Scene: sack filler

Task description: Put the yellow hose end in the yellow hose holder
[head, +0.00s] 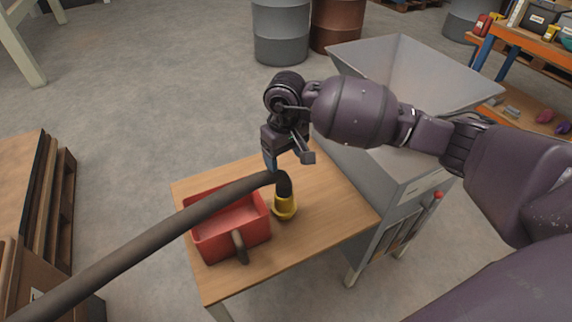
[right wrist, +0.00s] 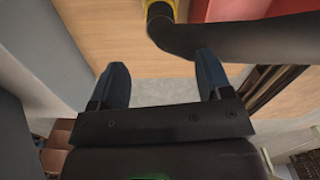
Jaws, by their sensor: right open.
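The dark hose (head: 185,217) comes in from the lower left, crosses over the red bin and bends down at its end. At the bottom of the bend is a yellow piece (head: 285,206), upright on the wooden table right of the bin. I cannot tell how much of the yellow is hose end and how much is holder. My right gripper (head: 289,161) is open and empty just above and behind the bend. In the right wrist view the hose (right wrist: 235,40) and the yellow piece (right wrist: 160,7) lie beyond the spread fingers, not between them. My left gripper is not in view.
The red bin (head: 208,248) stands at the table's left, with a dark rod-like part at its front. A grey metal hopper (head: 370,180) stands close right of the wooden table (head: 335,215). Brown boards are at far left, drums at the back. The table's front right is clear.

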